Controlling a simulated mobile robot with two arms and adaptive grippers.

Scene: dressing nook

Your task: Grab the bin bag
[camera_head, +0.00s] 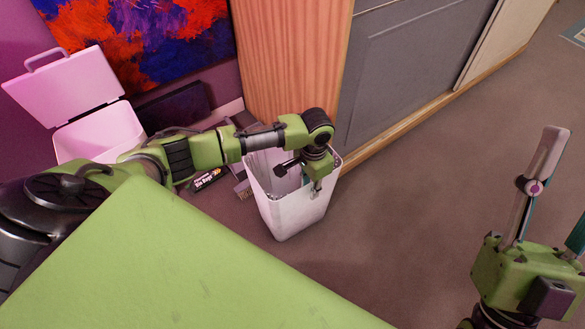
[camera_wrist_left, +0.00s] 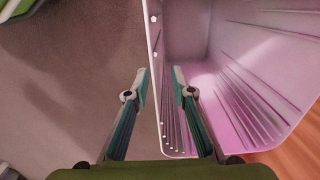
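A white bin (camera_head: 287,216) stands upright on the floor, with its top open. My left gripper (camera_head: 316,187) reaches down at its right-hand rim. In the left wrist view, my left gripper (camera_wrist_left: 160,76) is open, with one finger outside the bin wall and the other inside. The bin's (camera_wrist_left: 235,85) pinkish, pleated inside shows there; I cannot tell whether a bag lines it. A dark box labelled as bin bags (camera_head: 207,180) lies on the floor left of the bin. My right gripper (camera_head: 567,178) is open and empty at the right edge, away from the bin.
A pinkish lidded container (camera_head: 98,137) with its lid raised stands at the left wall. A wooden panel (camera_head: 292,55) and a grey cabinet (camera_head: 400,65) stand behind the bin. The carpet (camera_head: 420,200) to the right is clear.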

